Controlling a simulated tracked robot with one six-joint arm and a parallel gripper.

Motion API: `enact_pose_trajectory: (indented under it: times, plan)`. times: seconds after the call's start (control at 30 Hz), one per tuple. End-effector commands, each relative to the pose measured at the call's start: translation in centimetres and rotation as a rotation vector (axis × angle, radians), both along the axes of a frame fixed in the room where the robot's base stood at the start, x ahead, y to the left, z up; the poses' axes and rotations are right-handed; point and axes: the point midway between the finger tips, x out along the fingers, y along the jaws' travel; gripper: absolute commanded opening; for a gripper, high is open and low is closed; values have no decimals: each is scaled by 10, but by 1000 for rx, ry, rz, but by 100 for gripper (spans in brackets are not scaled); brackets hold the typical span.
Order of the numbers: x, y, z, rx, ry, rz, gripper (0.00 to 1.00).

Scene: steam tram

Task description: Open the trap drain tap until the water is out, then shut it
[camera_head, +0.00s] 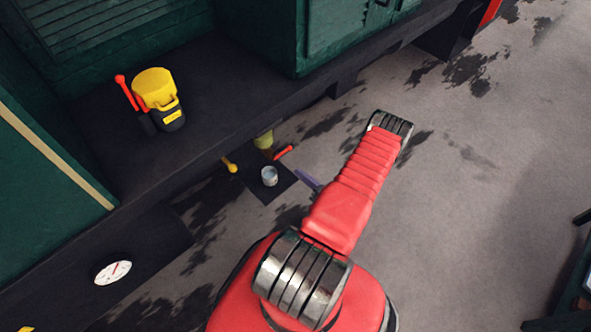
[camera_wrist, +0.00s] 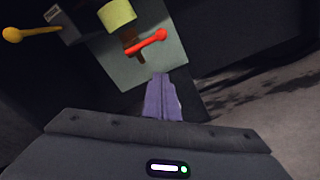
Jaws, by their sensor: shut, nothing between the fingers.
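Two lever handles sit below the tram's edge: a red lever (camera_wrist: 147,42) with a ball end and a yellow lever (camera_wrist: 30,33) with a round knob. Which one is the trap drain tap I cannot tell. The red lever (camera_head: 283,152) and yellow lever (camera_head: 230,165) also show in the head view. A yellow-green cylinder (camera_wrist: 117,14) stands just above the red lever. My gripper (camera_wrist: 163,98), with purple fingers, is shut and empty, apart from the red lever and below it in the wrist view. A grey tin (camera_head: 270,176) stands below the levers; no water is visible.
The dark tram deck (camera_head: 225,75) overhangs the levers. A white dial gauge (camera_head: 113,272) is at lower left.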

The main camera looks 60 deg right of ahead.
Motion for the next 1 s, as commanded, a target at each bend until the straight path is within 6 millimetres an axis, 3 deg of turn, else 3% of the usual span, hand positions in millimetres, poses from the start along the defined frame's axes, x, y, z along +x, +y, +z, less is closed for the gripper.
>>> enact_pose_trajectory:
  times: [0.4,1.0]
  plan:
    - [-42,11,3,-1,1,2,0]
    - [-44,13,3,0,1,6,0]
